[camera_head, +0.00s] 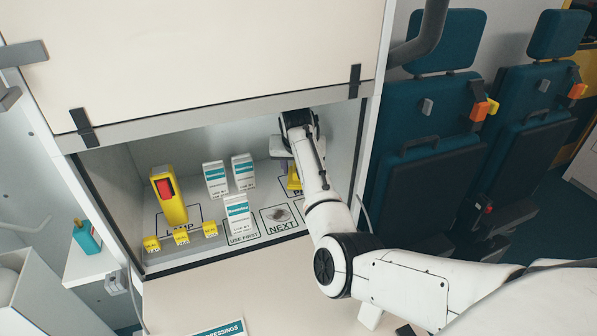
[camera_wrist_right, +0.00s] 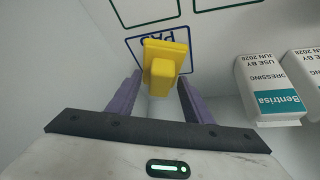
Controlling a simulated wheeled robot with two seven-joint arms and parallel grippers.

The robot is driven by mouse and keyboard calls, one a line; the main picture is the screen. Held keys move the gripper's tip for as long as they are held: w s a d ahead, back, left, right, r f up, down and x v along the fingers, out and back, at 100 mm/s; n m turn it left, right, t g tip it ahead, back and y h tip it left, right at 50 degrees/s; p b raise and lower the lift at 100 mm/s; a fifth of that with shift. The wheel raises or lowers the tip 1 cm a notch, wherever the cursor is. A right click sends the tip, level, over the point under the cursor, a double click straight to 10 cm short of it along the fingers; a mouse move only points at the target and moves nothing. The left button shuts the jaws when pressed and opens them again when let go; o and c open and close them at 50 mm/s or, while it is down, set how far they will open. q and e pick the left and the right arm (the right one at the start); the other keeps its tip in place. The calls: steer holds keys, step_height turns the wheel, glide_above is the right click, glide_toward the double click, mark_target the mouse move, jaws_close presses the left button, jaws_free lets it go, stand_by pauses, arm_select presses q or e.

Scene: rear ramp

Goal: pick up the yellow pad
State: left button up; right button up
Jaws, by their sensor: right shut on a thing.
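The yellow pad (camera_head: 293,179) is at the right side of the open locker, by the outlined spot lettered "PA…", partly hidden by my right arm. In the right wrist view the yellow pad (camera_wrist_right: 165,58) lies between the two purple fingers of my right gripper (camera_wrist_right: 160,88), which is shut on it. The pad's outlined label shows just behind it. I cannot tell whether the pad touches the shelf. In the head view my right gripper (camera_head: 286,160) reaches into the locker and its fingertips are mostly hidden. My left gripper is not in view.
White-and-teal dressing boxes (camera_head: 237,213) stand left of my arm, with a yellow lamp (camera_head: 169,196) and small yellow blocks (camera_head: 181,237) farther left. The raised cream door (camera_head: 200,50) hangs above the opening. The locker's right wall (camera_head: 346,150) is close to my forearm.

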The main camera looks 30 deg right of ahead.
steer(key=shift+d+v, duration=0.2)
steer(key=shift+v, duration=0.85)
steer(key=s+a, duration=0.1)
steer(key=s, duration=0.4)
steer(key=s+a, duration=0.1)
steer(key=s, duration=0.5)
steer(key=s+a, duration=0.2)
steer(key=s, duration=0.3)
steer(key=shift+s+r+p, duration=0.1)
steer(key=shift+s+p, duration=0.25)
steer(key=shift+p, duration=0.05)
steer(key=shift+s, duration=0.15)
